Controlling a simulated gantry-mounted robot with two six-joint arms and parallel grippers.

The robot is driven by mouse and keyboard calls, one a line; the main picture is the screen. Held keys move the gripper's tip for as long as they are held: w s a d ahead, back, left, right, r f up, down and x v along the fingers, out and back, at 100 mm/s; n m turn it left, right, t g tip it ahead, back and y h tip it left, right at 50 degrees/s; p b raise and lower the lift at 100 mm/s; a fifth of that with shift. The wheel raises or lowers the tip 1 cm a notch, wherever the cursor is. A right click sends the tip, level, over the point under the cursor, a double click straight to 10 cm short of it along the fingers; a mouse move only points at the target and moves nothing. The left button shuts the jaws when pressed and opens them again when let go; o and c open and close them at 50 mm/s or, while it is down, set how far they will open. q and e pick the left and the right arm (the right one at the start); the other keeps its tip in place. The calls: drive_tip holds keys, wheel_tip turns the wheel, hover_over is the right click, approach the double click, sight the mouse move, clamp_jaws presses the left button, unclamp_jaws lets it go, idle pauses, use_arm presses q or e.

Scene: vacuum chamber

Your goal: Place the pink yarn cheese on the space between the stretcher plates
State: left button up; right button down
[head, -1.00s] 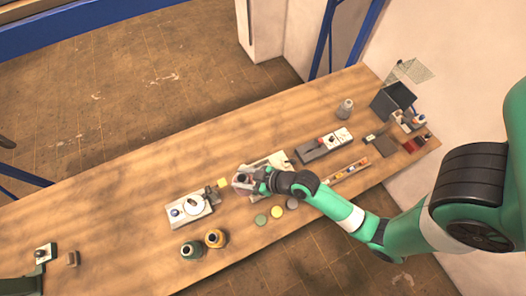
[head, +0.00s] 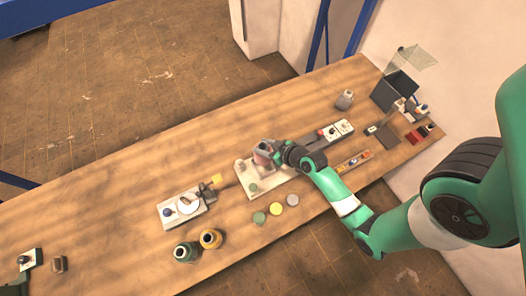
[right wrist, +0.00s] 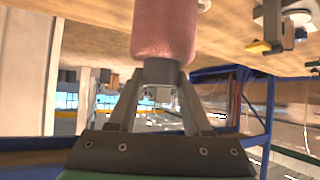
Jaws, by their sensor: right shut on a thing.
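The pink yarn cheese (head: 262,156) is in my right gripper (head: 276,152), at the back edge of a pale base plate (head: 280,182) in the head view. I cannot tell whether it is raised above the base or touching it. In the right wrist view the pink cheese (right wrist: 165,32) fills the upper middle, and my right gripper (right wrist: 160,75) is shut on its dark end. The stretcher plates are too small to pick out. A small green round piece (head: 253,188) shows on the base.
Flat discs (head: 275,208) lie in front. The back left of the table is clear.

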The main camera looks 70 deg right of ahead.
wheel_tip(320, 180, down, 10)
drive_tip(key=b, duration=0.3)
drive_tip(key=shift+r, duration=0.1)
drive_tip(key=shift+c, duration=1.7)
unclamp_jaws()
